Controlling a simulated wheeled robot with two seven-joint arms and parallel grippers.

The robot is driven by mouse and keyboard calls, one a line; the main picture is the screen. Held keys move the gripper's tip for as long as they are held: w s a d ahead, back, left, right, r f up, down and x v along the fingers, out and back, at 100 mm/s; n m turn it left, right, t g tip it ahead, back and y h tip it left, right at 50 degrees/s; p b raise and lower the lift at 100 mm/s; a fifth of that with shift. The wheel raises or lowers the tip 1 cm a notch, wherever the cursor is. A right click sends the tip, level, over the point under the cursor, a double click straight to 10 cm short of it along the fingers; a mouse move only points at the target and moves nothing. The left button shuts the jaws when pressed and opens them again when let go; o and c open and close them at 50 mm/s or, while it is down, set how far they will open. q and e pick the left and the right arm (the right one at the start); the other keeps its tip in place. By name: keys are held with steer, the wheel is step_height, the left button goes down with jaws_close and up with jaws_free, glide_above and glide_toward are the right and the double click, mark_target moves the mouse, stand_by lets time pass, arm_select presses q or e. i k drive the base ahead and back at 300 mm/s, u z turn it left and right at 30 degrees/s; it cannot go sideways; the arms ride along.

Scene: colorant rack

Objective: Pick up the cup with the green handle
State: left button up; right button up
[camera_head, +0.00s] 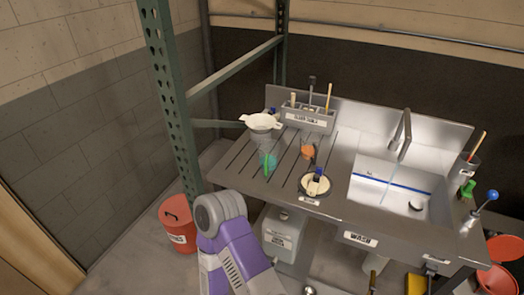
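A small cup with a green handle (267,162) stands on the ribbed left part of the metal counter (233,180). Its body looks teal, and its fine shape is too small to tell. It is just below a white funnel-like vessel (262,122) in the picture. A purple and white link of my arm with a grey joint rises from the bottom edge, in front of the counter and below the cup in the picture. Neither of my grippers shows in the head view.
An orange cup (307,153) and a round pale dish (315,185) with a blue item stand right of the cup. A tool holder (306,117) is behind. The sink (385,195) is right. A green rack post (170,95) rises left, with a red bucket (179,225) below.

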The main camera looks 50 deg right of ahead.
mark_target(269, 149)
steer(key=z, duration=0.7)
steer(key=i, duration=0.75)
steer(key=z, duration=0.8)
